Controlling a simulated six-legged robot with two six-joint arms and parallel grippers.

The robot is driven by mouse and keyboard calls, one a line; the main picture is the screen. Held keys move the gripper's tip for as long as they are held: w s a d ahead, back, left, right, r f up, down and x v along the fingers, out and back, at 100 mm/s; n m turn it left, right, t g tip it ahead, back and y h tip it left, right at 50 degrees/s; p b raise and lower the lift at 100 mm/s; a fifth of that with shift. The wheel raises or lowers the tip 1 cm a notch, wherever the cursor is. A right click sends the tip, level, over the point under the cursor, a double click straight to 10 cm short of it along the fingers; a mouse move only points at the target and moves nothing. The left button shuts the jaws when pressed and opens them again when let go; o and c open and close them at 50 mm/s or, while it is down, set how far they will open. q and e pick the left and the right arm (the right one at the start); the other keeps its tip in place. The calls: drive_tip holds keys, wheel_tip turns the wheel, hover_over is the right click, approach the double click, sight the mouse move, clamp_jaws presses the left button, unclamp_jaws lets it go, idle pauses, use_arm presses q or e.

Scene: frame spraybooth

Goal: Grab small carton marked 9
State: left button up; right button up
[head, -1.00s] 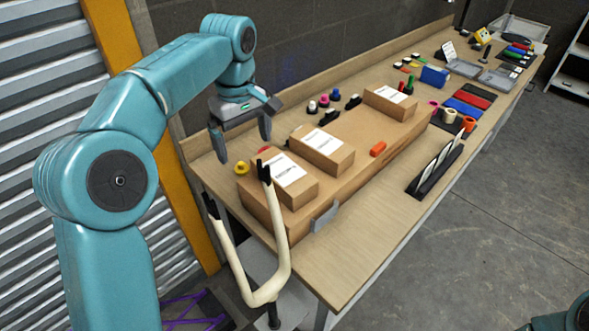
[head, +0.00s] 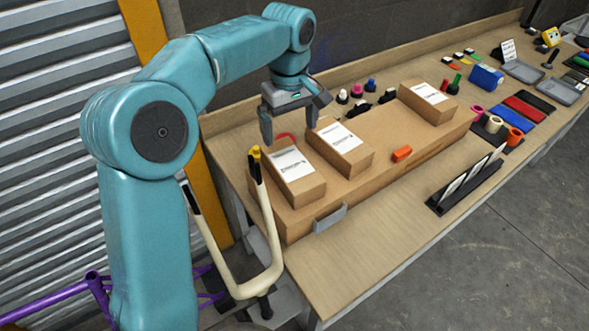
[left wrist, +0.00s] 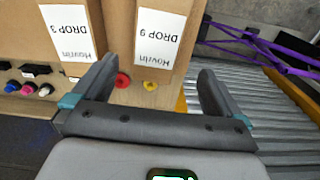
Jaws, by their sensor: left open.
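The carton marked DROP 9 (head: 305,189) is a small brown box with a white label, the leftmost of three cartons on a long brown box in the head view. In the left wrist view this carton (left wrist: 170,18) stands ahead, its label upside down, between the lines of the fingers. My left gripper (head: 290,133) is open and empty. It hangs behind the carton, apart from it; the left wrist view shows both fingers (left wrist: 157,68) spread. The carton marked DROP 3 (left wrist: 92,25) is beside it on the left there. My right gripper is out of view.
A red ring (left wrist: 122,80) and a yellow ring (left wrist: 150,86) lie by the DROP 9 carton. A cream bike frame (head: 265,215) stands at the bench's left end, its tip close to the cartons.

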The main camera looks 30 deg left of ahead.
use_arm(q)
hover_over(291, 163)
drive_tip(key=f, duration=0.7)
drive_tip(key=shift+s+a+f, duration=0.1)
drive_tip(key=shift+a+f, duration=0.05)
drive_tip(key=shift+a, duration=0.05)
drive_tip(key=shift+s+d+f, duration=0.1)
drive_tip(key=shift+s, duration=0.1)
drive_tip(key=shift+f, duration=0.35)
drive_tip(key=f, duration=0.1)
drive_tip(key=f+p, duration=0.1)
drive_tip(key=f, duration=0.2)
drive_tip(key=shift+w+f, duration=0.15)
drive_tip(key=shift+w, duration=0.25)
drive_tip(key=shift+s+d+f, duration=0.1)
drive_tip(key=shift+s+f, duration=0.1)
drive_tip(key=shift+f, duration=0.05)
drive_tip(key=shift+w, duration=0.1)
drive_tip(key=shift+c, duration=0.7)
drive_tip(key=shift+w+f, duration=0.1)
drive_tip(key=c, duration=0.9)
